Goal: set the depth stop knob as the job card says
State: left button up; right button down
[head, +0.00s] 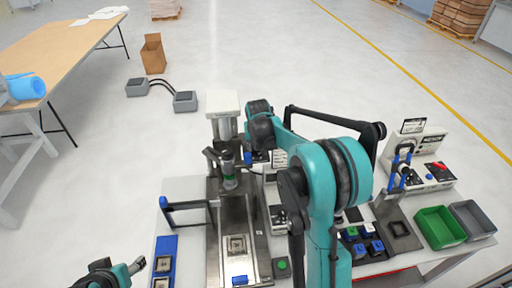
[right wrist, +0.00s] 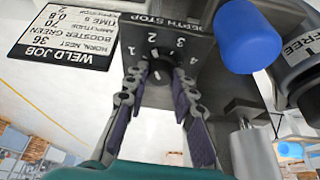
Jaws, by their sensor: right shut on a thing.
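The depth stop knob (right wrist: 160,72) is a dark knob on a dark panel (right wrist: 150,40) marked DEPTH STOP, with numbers 1 to 4 around it, in the right wrist view. My right gripper (right wrist: 158,80) is shut on the knob, one finger on each side. The fingers hide part of the knob, and I cannot tell which number it points at. The job card (right wrist: 68,37) reads WELD JOB and lists horn and nest, booster green, amplitude and time; its far lines are cut off. In the head view my right arm hides its gripper. My left gripper (head: 104,274) is at the bottom left, its fingers unclear.
A blue cylinder (right wrist: 245,40) and a label reading FREE (right wrist: 300,45) are close to the right finger. The press (head: 224,130) stands on the bench with a metal base below. A green bin (head: 438,228) and a grey bin (head: 472,220) are at the right.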

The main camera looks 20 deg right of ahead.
jog(key=shift+m, duration=0.3)
jog(key=c, duration=1.3)
grip_release()
jog(key=shift+o, duration=0.2)
jog(key=v, duration=1.2)
jog(key=shift+a, duration=0.1)
